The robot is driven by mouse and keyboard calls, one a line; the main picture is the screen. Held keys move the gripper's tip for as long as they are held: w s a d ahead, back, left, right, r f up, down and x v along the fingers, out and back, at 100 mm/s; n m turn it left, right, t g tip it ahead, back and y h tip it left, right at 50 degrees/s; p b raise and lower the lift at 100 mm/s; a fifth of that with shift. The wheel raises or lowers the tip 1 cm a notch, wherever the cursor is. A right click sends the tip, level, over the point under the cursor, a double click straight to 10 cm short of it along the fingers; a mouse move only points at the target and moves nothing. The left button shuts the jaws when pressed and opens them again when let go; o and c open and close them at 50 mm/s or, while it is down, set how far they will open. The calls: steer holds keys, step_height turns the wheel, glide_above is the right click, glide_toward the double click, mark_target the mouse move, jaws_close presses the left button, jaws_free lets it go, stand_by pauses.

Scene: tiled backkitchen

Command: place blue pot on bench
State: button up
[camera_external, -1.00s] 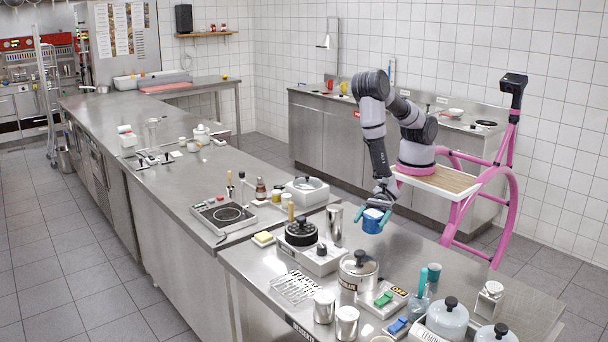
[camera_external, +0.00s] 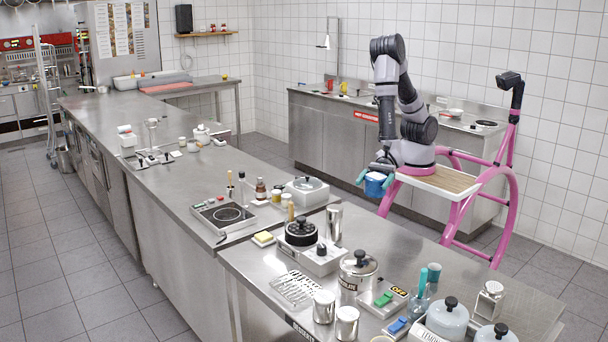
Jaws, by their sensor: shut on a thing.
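The blue pot (camera_external: 375,186) is small, with a pale top or contents. My gripper (camera_external: 376,176), with light-blue fingers, is shut on it. The pot hangs in the air in front of my pink wheeled base, and appears clear of the steel bench. The bench (camera_external: 400,243) in the foreground has a bare steel stretch on its right side. How the fingers sit on the pot is too small to make out.
A steel cylinder (camera_external: 334,223), a lidded pot (camera_external: 357,271) and a black-topped cooker (camera_external: 301,232) stand on the front bench. A long counter (camera_external: 185,210) runs to the back left. A wall counter (camera_external: 320,130) stands behind my arm.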

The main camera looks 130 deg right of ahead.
steer(key=w+d+m+t+h, duration=0.1)
steer(key=w+d+m+h, duration=0.15)
steer(key=w+d, duration=0.7)
steer(key=w+d+m+t+h, duration=0.1)
steer(key=w+d+h, duration=0.35)
steer(key=d, duration=0.85)
steer(key=w+d+m+g+h, duration=0.15)
steer(key=d+m+h, duration=0.4)
steer(key=d, duration=3.55)
steer(key=s+d+m+g+h, duration=0.1)
steer(key=s+d+h, duration=0.1)
steer(key=s+d, duration=0.65)
steer(key=s+d+m+g+h, duration=0.1)
steer(key=s+d+m+h, duration=0.15)
steer(key=d, duration=1.05)
steer(key=s+d+m+g+h, duration=0.1)
steer(key=s+d+h, duration=0.1)
steer(key=s+d, duration=0.65)
steer(key=shift+w+d+f, duration=0.25)
steer(key=shift+d+f, duration=0.15)
steer(key=shift+f, duration=3)
steer(key=shift+w+d+f, duration=0.25)
steer(key=shift+d+f, duration=0.15)
steer(key=shift+f, duration=2.95)
steer(key=shift+w+d+f, duration=0.25)
steer(key=shift+d+f, duration=0.15)
steer(key=shift+f, duration=3)
steer(key=shift+f, duration=0.1)
